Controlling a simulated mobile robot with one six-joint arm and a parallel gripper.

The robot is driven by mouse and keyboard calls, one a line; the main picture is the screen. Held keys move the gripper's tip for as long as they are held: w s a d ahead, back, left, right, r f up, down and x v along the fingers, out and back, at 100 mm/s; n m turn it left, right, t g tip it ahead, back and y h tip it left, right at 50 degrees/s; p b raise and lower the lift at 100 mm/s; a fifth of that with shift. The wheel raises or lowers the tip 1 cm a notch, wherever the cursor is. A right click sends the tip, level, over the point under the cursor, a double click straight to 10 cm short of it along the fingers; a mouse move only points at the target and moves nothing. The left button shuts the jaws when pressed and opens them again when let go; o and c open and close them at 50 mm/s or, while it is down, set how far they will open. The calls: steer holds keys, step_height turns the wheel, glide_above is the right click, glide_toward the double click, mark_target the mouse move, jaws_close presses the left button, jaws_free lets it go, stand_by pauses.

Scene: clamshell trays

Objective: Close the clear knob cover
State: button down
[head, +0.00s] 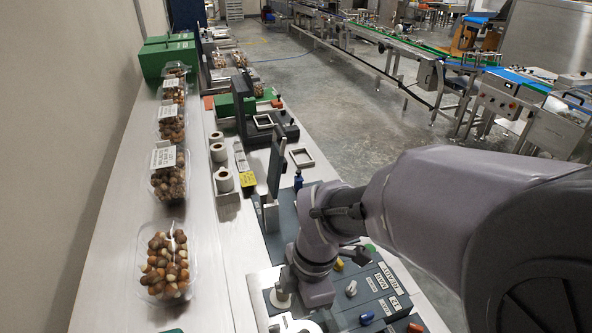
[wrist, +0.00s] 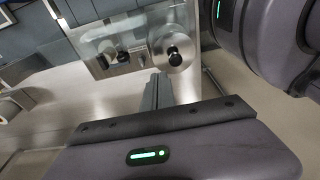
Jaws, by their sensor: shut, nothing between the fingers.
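In the wrist view, a see-through, pale panel that looks like the clear knob cover (wrist: 112,40) lies on a metal plate at the top. Two dark knobs (wrist: 122,56) show at its lower edge. I cannot tell how far the cover is tilted. In the head view my arm hides the cover and the fingertips.
A panel with coloured knobs (head: 351,288) lies beside my wrist in the head view. An upright dark plate (head: 276,160) stands behind it. The aisle floor (head: 345,110) is clear.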

step_height(320, 180, down, 2)
steer(key=shift+a+f+b, duration=0.1)
steer(key=shift+f+b, duration=0.15)
steer(key=shift+b, duration=0.05)
steer(key=shift+f, duration=0.35)
steer(key=d, duration=0.2)
steer(key=w+d+r, duration=0.1)
steer(key=shift+d, duration=0.3)
